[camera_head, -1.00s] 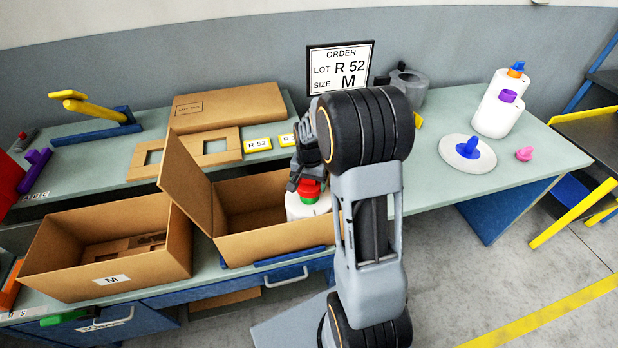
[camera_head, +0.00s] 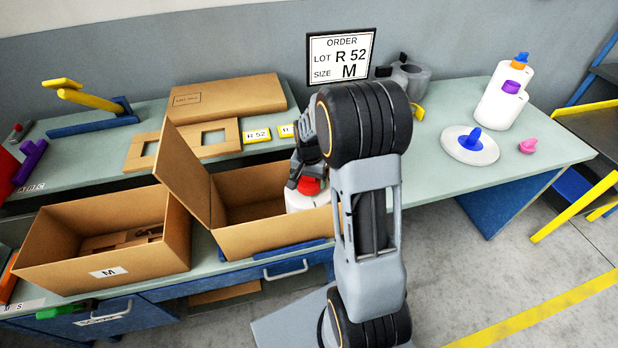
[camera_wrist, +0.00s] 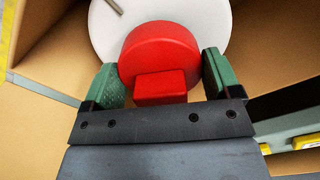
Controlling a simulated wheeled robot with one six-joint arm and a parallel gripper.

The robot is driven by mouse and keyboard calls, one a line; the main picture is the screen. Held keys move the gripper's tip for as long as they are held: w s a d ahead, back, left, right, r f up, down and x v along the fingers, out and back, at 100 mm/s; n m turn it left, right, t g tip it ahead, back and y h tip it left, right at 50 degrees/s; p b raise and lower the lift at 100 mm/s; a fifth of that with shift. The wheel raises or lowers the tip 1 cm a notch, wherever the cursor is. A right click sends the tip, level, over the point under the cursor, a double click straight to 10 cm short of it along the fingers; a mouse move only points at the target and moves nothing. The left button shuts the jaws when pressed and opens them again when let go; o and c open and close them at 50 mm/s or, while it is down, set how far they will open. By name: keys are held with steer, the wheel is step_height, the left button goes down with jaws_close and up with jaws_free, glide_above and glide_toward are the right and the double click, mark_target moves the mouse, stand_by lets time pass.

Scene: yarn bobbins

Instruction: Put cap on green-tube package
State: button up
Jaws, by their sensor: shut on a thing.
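My gripper (camera_head: 304,183) is inside the right-hand open box. In the wrist view, its two green finger pads (camera_wrist: 163,82) are shut on the block-shaped grip of a red cap (camera_wrist: 158,50). The red cap also shows in the head view (camera_head: 310,187), over a white yarn package (camera_head: 306,202) in the box. The round white face of the package (camera_wrist: 215,25) lies behind the cap in the wrist view. No green tube is visible on this package; its middle is hidden by the cap. I cannot tell whether the cap touches the package.
The open box (camera_head: 268,240) has its flap raised on the left. Another open box (camera_head: 60,262), labelled M, stands left of it with cardboard inserts. Capped packages (camera_head: 497,112), a white disc with a blue piece (camera_head: 458,154) and a pink piece (camera_head: 528,146) stand at right.

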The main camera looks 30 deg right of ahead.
steer(key=shift+f, duration=0.4)
stand_by(0.4)
steer(key=o, duration=0.7)
steer(key=shift+o, duration=0.2)
steer(key=shift+r, duration=0.1)
step_height(320, 180, up, 14)
steer(key=shift+f, duration=0.2)
stand_by(0.3)
steer(key=s+a+r+n+t, duration=0.1)
steer(key=s+a+n, duration=0.3)
steer(key=s, duration=0.4)
steer(key=s+a+r+n+t+p, duration=0.1)
steer(key=s+a+n, duration=0.3)
steer(key=s, duration=0.4)
steer(key=shift+a+r+t, duration=0.25)
steer(key=shift+a+t, duration=0.45)
steer(key=shift+t, duration=0.1)
